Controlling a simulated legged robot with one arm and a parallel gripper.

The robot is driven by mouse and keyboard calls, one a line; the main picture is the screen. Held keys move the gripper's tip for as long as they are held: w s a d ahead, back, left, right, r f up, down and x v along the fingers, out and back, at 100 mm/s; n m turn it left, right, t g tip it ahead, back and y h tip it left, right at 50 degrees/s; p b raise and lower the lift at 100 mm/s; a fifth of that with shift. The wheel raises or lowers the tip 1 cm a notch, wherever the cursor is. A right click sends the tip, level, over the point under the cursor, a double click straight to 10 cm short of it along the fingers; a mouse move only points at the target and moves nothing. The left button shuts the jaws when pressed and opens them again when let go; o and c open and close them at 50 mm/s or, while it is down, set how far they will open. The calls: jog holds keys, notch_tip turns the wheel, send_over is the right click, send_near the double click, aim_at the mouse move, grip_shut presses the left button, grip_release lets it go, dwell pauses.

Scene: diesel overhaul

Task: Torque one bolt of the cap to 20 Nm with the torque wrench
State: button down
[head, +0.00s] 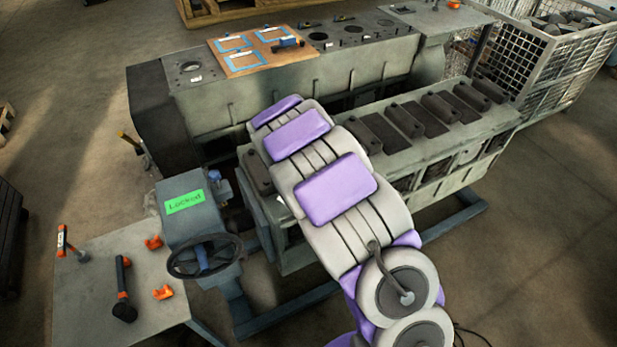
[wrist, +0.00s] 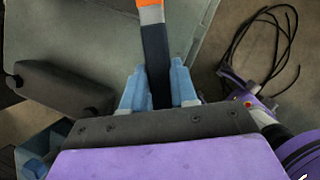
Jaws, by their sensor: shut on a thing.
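In the wrist view my gripper (wrist: 157,85) has its blue fingers shut on the dark handle of a tool, which I take for the torque wrench (wrist: 155,50). An orange section shows above the handle at the top edge, and the tool's far end is out of view. In the head view my arm reaches over the engine block (head: 440,150) and hides the gripper and the tool. Several dark caps (head: 407,120) sit in a row on the block. Which cap and bolt the task means, I cannot tell. No contact between tool and bolt shows.
A handwheel (head: 204,256) stands by a unit with a green "Locked" label (head: 184,201). The side table (head: 90,325) carries a hammer (head: 72,245), a black-and-orange tool (head: 123,292) and two orange holders (head: 162,292). A wire-mesh crate (head: 545,70) stands at the back right.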

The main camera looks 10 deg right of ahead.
jog(key=shift+w+a+r+m+p, duration=0.1)
jog(key=shift+w+a+m+p, duration=0.3)
jog(key=shift+w+a+p, duration=0.35)
dwell(0.8)
jog(key=shift+p, duration=0.35)
jog(key=shift+w+a+m, duration=0.2)
jog(key=shift+w+m, duration=0.05)
jog(key=shift+m, duration=0.15)
jog(key=shift+w+h+p, duration=0.15)
jog(key=shift+h+p, duration=0.15)
jog(key=shift+w+a+m, duration=0.2)
jog(key=shift+w+m, duration=0.05)
jog(key=shift+m, duration=0.05)
jog(key=shift+w+a+g+p, duration=0.25)
jog(key=shift+w+g+p, duration=0.05)
jog(key=shift+p, duration=0.1)
dwell(0.6)
jog(key=shift+w+a+m, duration=0.15)
jog(key=shift+w+m, duration=0.1)
jog(key=shift+m, duration=0.15)
